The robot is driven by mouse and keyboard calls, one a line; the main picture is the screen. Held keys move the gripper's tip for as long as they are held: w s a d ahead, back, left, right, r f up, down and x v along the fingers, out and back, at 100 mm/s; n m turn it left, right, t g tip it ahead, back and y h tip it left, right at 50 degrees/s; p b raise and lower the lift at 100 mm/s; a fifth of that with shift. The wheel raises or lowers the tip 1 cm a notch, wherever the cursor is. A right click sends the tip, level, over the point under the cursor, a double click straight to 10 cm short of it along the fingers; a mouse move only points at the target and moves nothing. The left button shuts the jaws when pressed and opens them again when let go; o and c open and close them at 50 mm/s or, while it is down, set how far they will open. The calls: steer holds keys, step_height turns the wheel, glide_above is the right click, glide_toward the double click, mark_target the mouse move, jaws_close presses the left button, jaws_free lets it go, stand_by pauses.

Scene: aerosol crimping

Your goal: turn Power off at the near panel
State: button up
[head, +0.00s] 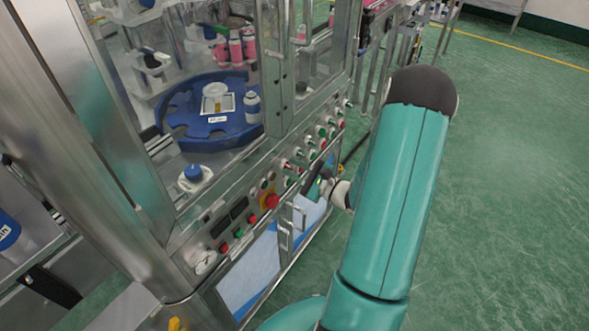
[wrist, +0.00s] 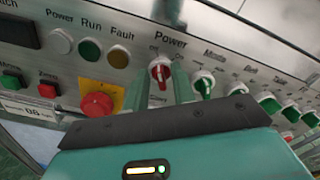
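The Power switch (wrist: 160,74) is a red-handled rotary knob on a pale round base, under the label "Power" in the wrist view. Its handle points roughly up and down the panel, slightly tilted. My gripper (wrist: 161,88) is in front of it, with two greenish fingers apart on either side of the knob. I cannot tell whether either finger touches it. In the head view my gripper (head: 326,186) is at the near panel (head: 240,206), small and partly hidden by my teal arm; the Power switch cannot be made out there.
A red emergency stop (wrist: 97,104) on a yellow plate is left of the Power switch. Green-handled knobs (wrist: 203,84) run to the right. Power, Run and Fault lamps (wrist: 90,51) are at upper left. Panel door handles (head: 287,222) stick out below. Green floor (head: 500,190) is clear at right.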

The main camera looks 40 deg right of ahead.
stand_by(0.3)
steer(key=v, duration=1.3)
steer(key=shift+s+d, duration=0.15)
steer(key=shift+s, duration=0.2)
steer(key=a+r+n+g+y, duration=0.2)
steer(key=a+r+n+g, duration=0.4)
steer(key=a, duration=0.4)
steer(key=a+r+n+g+y, duration=0.3)
steer(key=a+r+n+g, duration=0.1)
steer(key=a+n+g, duration=0.5)
steer(key=s+a+r+n+t+h, duration=0.1)
steer(key=s+a+r+n+h, duration=0.1)
steer(key=r+n+h, duration=0.3)
steer(key=s+a+r+n+t+h, duration=0.2)
steer(key=a+r+n+h, duration=0.3)
steer(key=r, duration=0.3)
steer(key=shift+s+a+n+t+h, duration=0.3)
steer(key=shift+a+n+h, duration=0.1)
steer(key=shift+n, duration=0.1)
steer(key=shift+r, duration=0.1)
